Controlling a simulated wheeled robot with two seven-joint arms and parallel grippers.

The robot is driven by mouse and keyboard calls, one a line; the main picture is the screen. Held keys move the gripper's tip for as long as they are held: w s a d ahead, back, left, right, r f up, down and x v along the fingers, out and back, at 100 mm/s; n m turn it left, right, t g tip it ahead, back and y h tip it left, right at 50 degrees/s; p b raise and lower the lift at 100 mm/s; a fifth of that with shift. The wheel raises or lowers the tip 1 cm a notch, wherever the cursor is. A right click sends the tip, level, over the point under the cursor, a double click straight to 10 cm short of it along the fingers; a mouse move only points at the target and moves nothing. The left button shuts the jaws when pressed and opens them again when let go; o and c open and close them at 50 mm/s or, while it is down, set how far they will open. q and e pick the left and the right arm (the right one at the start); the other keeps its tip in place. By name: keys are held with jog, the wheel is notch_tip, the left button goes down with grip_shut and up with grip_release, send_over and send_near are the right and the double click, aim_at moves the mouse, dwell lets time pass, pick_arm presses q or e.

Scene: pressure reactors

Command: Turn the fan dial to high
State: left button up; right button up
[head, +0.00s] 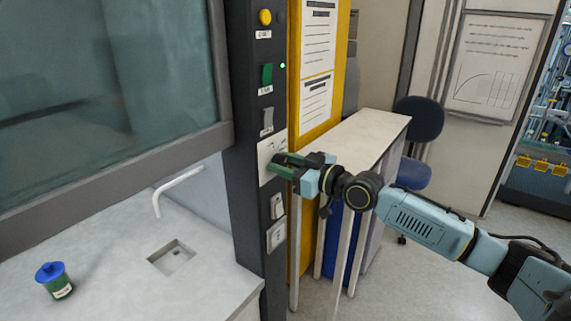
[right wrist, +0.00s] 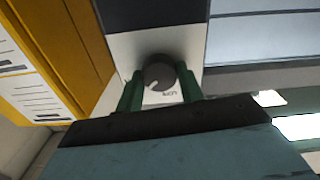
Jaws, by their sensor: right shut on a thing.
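The fan dial (right wrist: 159,74) is a dark round knob with a pale pointer mark on a light plate, seen in the right wrist view. A partly readable label is printed beside it. In the head view the dial is hidden by my right gripper (head: 280,167), and only part of its plate (head: 267,150) shows on the dark post. My right gripper's green fingers (right wrist: 159,92) stand on both sides of the dial and are shut on it. My left gripper is not in view.
The post (head: 242,150) carries a yellow button (head: 264,17), a green switch (head: 267,74), a grey switch (head: 267,119) and outlets (head: 276,235). The fume hood sash (head: 110,80) is on the left. A white table (head: 365,135) and blue chair (head: 418,120) are behind my arm.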

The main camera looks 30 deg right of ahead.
jog(key=m, duration=0.3)
jog(key=shift+m, duration=0.4)
jog(key=shift+d+m, duration=0.1)
jog(key=shift+m, duration=1.9)
jog(key=o, duration=1)
jog(key=shift+b+v, duration=0.65)
jog(key=shift+v, duration=5.9)
jog(key=shift+s, duration=0.1)
